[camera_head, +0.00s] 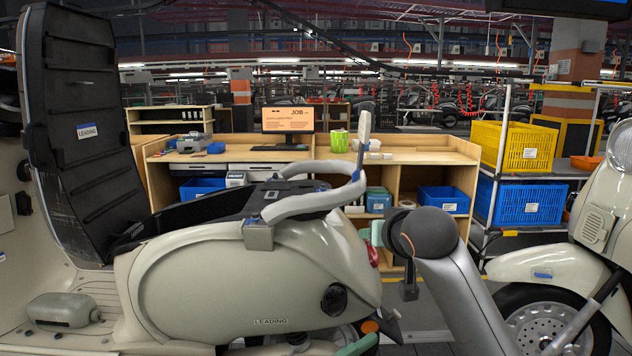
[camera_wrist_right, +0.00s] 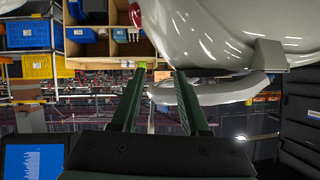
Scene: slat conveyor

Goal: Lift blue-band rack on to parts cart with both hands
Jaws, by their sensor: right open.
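The pale rack with a blue band (camera_head: 318,201) sits on the tail of a cream scooter (camera_head: 255,272). The rack's curved bar also shows in the right wrist view (camera_wrist_right: 222,92). My right gripper (camera_head: 370,234) is just right of the scooter's tail, below the rack's loop. In the wrist view its two fingers (camera_wrist_right: 160,76) are apart, with the rack beyond them. The wheeled parts cart (camera_head: 562,170) stands at the right.
A yellow crate (camera_head: 513,146) and a blue crate (camera_head: 521,203) sit on the cart. A wooden workbench (camera_head: 425,148) with a monitor (camera_head: 288,120) stands behind the scooter. A second scooter (camera_head: 600,215) is at the right edge. The open black seat (camera_head: 85,130) stands at the left.

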